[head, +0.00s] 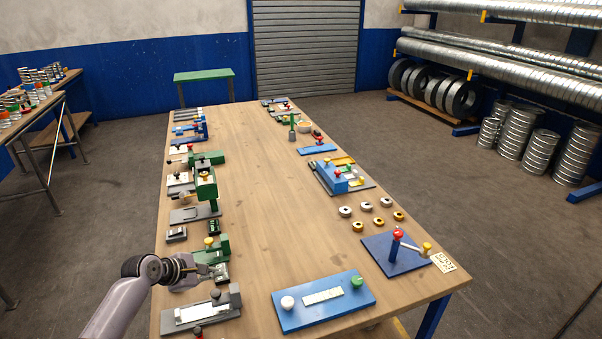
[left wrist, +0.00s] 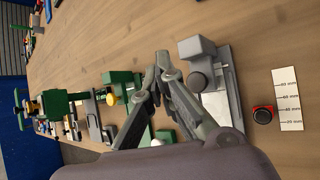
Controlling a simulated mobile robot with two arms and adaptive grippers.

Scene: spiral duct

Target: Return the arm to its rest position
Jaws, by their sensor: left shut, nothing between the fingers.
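My left gripper (head: 218,270) reaches in from the lower left of the head view, over the left edge of the wooden table (head: 262,200). In the left wrist view the gripper (left wrist: 163,60) is shut with nothing between its fingers. It is above the table, between a green fixture with a yellow knob (left wrist: 118,88) and a grey fixture with a black knob (left wrist: 205,75). My right gripper does not show in either view.
A blue plate with white and green knobs (head: 322,299) lies at the table's front. Green and grey fixtures (head: 206,185) line the left edge. Several small round parts (head: 363,224) and a blue stand (head: 395,252) are at the right. The table's middle is clear.

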